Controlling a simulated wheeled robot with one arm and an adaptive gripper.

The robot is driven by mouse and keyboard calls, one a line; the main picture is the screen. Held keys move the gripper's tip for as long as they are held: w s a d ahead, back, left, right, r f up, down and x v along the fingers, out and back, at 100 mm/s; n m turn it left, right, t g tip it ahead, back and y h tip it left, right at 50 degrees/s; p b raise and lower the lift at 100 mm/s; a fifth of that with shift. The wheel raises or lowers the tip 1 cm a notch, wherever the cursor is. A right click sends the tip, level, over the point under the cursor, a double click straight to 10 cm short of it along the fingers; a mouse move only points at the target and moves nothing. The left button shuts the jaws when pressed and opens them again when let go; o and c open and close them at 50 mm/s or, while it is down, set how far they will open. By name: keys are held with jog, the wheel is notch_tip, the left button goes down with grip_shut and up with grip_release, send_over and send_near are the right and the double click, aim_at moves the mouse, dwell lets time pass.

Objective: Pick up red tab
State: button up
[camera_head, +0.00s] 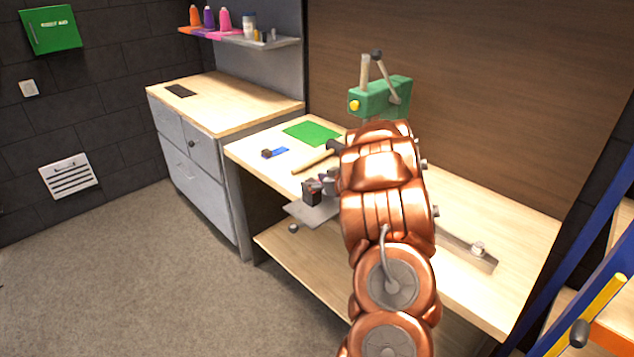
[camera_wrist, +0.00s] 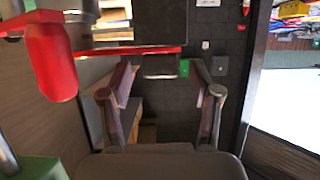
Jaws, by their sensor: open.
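No part is clearly a red tab. In the wrist view a thin red strip (camera_wrist: 125,50) runs across ahead of my gripper (camera_wrist: 163,92), above a dark block (camera_wrist: 165,66). A rounded red piece (camera_wrist: 50,62) hangs close at upper left. My gripper's two fingers are apart, with nothing held between them. In the head view a small dark block with a red edge (camera_head: 311,193) stands near the bench's front edge, beside what look like my fingertips (camera_head: 328,186). My copper arm hides most of the gripper and part of the bench.
The wooden workbench (camera_head: 490,225) carries a green tool (camera_head: 385,98), a hammer (camera_head: 314,161), a green mat (camera_head: 311,133) and a small blue item (camera_head: 276,153). A metal bar (camera_head: 468,248) lies at right. A blue and yellow frame (camera_head: 600,300) stands at far right. Floor at left is clear.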

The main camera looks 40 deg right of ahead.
jog(key=shift+w, duration=0.15)
grip_shut()
dwell(0.4)
